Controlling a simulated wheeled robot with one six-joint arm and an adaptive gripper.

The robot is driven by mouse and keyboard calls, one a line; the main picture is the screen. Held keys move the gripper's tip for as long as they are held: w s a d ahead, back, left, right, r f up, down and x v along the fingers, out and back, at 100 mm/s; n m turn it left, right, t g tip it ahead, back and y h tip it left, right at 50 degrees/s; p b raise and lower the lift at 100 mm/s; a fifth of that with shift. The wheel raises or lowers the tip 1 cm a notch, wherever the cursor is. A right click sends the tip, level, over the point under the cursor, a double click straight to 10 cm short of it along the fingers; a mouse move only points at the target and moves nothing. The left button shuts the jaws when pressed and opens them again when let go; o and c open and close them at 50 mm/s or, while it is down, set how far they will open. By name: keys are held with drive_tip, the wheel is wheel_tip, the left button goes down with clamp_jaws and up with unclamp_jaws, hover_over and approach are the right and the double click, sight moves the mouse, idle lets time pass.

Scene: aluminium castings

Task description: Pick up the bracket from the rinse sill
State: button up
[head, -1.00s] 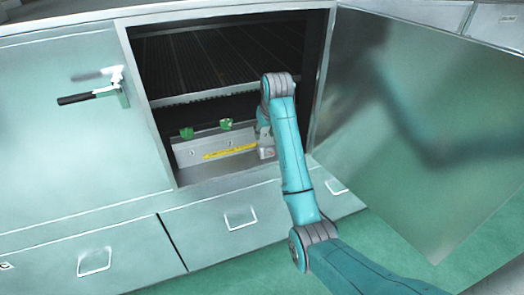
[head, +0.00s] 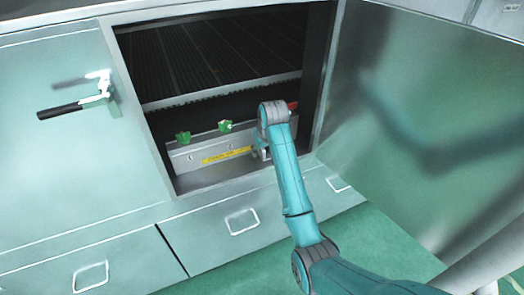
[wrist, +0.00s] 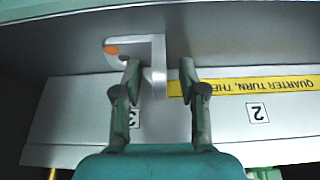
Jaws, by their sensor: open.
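The bracket (wrist: 150,50) is a pale silver casting with an orange patch on one end. In the wrist view it is at the upper left, on the grey sill (head: 215,178) in front of a panel. My gripper (wrist: 160,69) is open. One upright part of the bracket stands between its fingers, nearer the left finger; I cannot tell whether they touch. In the head view my arm hides most of the gripper and bracket.
The low panel (head: 190,156) carries a yellow label (head: 226,155), number plates and green knobs (head: 183,137). A dark slatted rack (head: 215,85) is above. The cabinet's side frame (head: 329,80) and open door (head: 430,120) stand to the right.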

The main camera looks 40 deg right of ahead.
clamp_jaws()
drive_tip(key=shift+r, duration=0.15)
